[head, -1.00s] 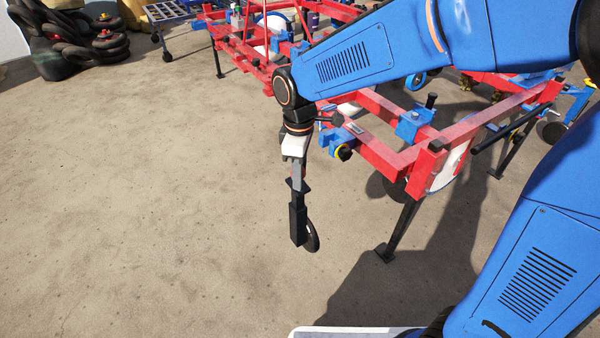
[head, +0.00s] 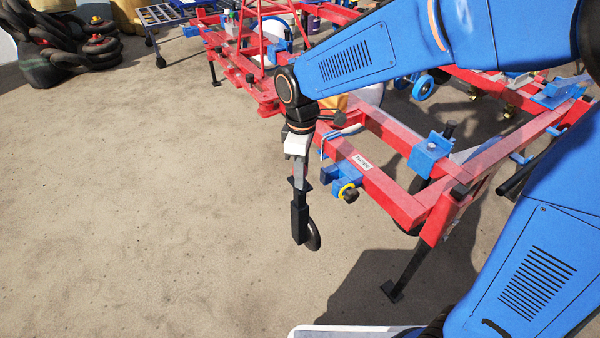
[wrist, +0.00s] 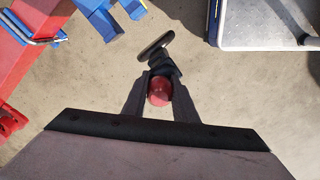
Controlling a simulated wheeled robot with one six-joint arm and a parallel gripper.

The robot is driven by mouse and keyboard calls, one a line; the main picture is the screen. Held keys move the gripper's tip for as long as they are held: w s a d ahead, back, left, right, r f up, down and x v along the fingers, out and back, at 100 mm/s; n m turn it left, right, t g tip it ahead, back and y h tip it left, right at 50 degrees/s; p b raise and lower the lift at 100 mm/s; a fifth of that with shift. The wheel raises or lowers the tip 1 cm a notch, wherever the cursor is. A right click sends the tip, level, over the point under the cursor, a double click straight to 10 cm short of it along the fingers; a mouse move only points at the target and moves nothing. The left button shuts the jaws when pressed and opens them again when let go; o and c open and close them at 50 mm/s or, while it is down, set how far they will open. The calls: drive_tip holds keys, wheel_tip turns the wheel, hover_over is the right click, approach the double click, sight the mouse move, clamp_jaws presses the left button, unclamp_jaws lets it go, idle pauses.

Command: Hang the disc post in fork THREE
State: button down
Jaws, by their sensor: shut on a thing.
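My gripper (head: 299,181) points down and is shut on the disc post (head: 299,220), a black upright bar with a thin dark disc at its lower end. In the wrist view a round red top of the disc post (wrist: 159,91) sits between the fingers, with the disc beyond it. The post hangs above the floor, apart from the planter. A white label reading THREE (head: 363,163) is on the red bar to the right. Beside it is the blue fork (head: 345,180) with a black knob and yellow ring. The fork's opening is not clear.
The red planter frame (head: 385,192) runs from upper left to lower right, with another blue bracket (head: 430,155) and a black leg (head: 412,268). Dark sacks or tyres (head: 70,50) lie far left. The concrete floor on the left is clear.

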drive_tip(key=w+d+f, duration=0.1)
drive_tip(key=w+d, duration=0.6)
drive_tip(key=d, duration=0.4)
drive_tip(key=shift+w, duration=0.25)
idle(1.8)
drive_tip(key=shift+d, duration=0.15)
idle(0.4)
drive_tip(key=shift+f, duration=0.9)
idle(0.9)
drive_tip(key=c, duration=1.4)
unclamp_jaws()
drive_tip(key=shift+o, duration=0.2)
drive_tip(key=shift+f, duration=0.1)
wheel_tip(320, 180, up, 18)
drive_tip(key=shift+f, duration=0.2)
